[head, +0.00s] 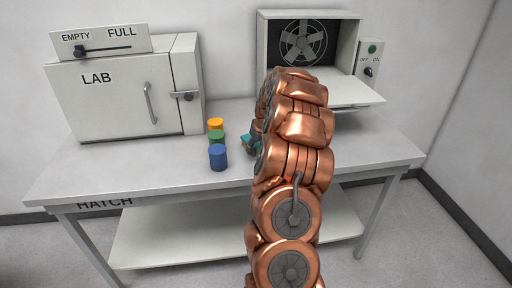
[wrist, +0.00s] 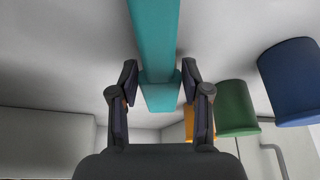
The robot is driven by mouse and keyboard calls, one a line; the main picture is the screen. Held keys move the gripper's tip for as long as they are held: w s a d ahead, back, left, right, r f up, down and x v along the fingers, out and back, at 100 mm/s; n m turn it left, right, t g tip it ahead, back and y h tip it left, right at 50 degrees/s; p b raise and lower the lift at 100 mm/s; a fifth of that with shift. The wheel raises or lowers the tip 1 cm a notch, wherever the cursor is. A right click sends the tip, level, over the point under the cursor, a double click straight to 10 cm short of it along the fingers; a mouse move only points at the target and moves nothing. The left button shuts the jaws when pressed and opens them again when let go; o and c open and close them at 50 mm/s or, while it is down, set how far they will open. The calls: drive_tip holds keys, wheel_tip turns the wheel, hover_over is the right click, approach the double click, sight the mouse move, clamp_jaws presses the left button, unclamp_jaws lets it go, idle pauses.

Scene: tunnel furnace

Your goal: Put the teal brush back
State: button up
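The teal brush (wrist: 156,42) runs from the top edge of the wrist view down to a wider teal end between my fingers. My gripper (wrist: 160,80) has one finger on each side of it, with both fingertips close against its sides; it looks shut on the brush. In the head view a small piece of the teal brush (head: 252,141) shows beside my arm, just right of the green cylinder. Whether the brush touches the table cannot be told.
Orange (head: 215,124), green (head: 217,139) and blue (head: 218,158) cylinders stand in a row on the table (head: 130,170), close to the brush. A closed LAB cabinet (head: 115,98) stands at the left. An open fan box (head: 345,45) with a lowered flap (head: 350,92) stands behind my arm.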

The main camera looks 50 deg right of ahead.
drive_tip(key=shift+o, duration=1.1)
drive_tip(key=shift+r, duration=0.15)
drive_tip(key=b+v, duration=0.2)
drive_tip(key=v, duration=1)
drive_tip(key=s+a+r+n+g+y, duration=0.1)
drive_tip(key=s+a, duration=0.2)
drive_tip(key=a, duration=1.1)
drive_tip(key=s+a+n+g+y, duration=0.1)
drive_tip(key=s+a+n, duration=0.15)
drive_tip(key=a, duration=1.25)
drive_tip(key=s+a+f+g, duration=0.2)
drive_tip(key=s+a, duration=0.5)
drive_tip(key=s, duration=0.5)
drive_tip(key=s+a+f+g, duration=0.2)
drive_tip(key=s+a, duration=0.4)
drive_tip(key=s, duration=0.7)
drive_tip(key=shift+a+f+h, duration=0.4)
drive_tip(key=shift+f, duration=0.2)
